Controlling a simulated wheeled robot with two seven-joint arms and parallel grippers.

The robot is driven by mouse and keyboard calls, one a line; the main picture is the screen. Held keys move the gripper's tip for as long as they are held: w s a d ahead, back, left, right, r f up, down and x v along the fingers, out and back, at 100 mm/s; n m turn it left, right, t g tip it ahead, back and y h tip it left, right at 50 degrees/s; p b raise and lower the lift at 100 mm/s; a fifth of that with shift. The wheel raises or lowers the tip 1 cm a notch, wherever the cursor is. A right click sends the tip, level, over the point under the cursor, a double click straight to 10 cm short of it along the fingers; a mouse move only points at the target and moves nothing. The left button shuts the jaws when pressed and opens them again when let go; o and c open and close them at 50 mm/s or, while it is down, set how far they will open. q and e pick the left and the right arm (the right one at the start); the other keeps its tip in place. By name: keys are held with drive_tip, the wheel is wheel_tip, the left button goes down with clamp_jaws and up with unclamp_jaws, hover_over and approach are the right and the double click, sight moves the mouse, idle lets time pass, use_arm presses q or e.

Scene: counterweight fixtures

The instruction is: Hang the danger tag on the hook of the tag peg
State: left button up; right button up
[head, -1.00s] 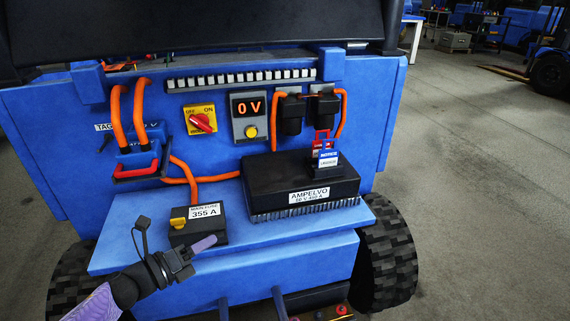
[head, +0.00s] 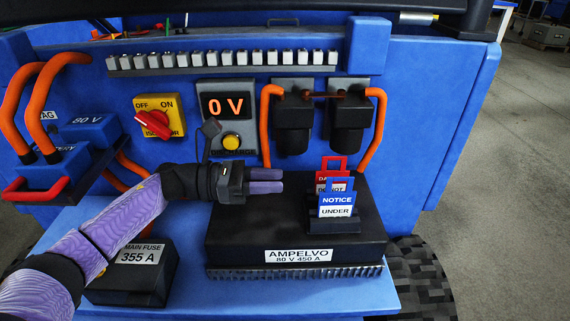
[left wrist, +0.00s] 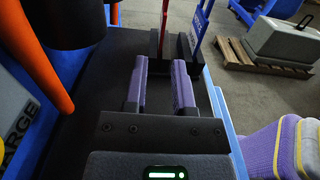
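The red danger tag (head: 325,177) stands upright in a dark holder (head: 333,226) on the black Ampelvo controller, mostly hidden behind the blue notice tag (head: 337,200). In the left wrist view the danger tag (left wrist: 164,25) shows as a thin red edge ahead of the fingers, with the notice tag (left wrist: 201,22) to its right. My left gripper (head: 266,181) is over the controller, left of the tags and not touching them. In the left wrist view its purple fingers (left wrist: 160,87) are apart with nothing between. A partly cut label reading TAG (head: 47,115) shows at far left; the peg's hook cannot be made out.
The controller (head: 296,256) sits on a blue shelf beside the main fuse box (head: 134,275). Behind are the red switch (head: 154,124), the 0 V display (head: 226,106) and dark contactors (head: 347,125) with orange cables. The battery connector (head: 45,175) is at left.

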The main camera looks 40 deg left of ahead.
sight(319, 181)
use_arm(q)
drive_tip(key=shift+w+d, duration=0.2)
drive_tip(key=shift+d, duration=0.2)
drive_tip(key=x, duration=0.7)
drive_tip(key=shift+w+d, duration=0.1)
drive_tip(key=shift+d, duration=0.15)
drive_tip(key=shift+w+d, duration=0.3)
drive_tip(key=shift+d, duration=0.1)
use_arm(e)
drive_tip(key=shift+s+a+f, duration=0.25)
drive_tip(key=shift+s+a, duration=0.1)
drive_tip(key=shift+s, duration=0.05)
use_arm(q)
drive_tip(key=c, duration=0.4)
clamp_jaws()
use_arm(e)
drive_tip(key=shift+d, duration=0.3)
use_arm(q)
drive_tip(key=shift+r, duration=0.1)
use_arm(e)
drive_tip(key=shift+r, duration=0.1)
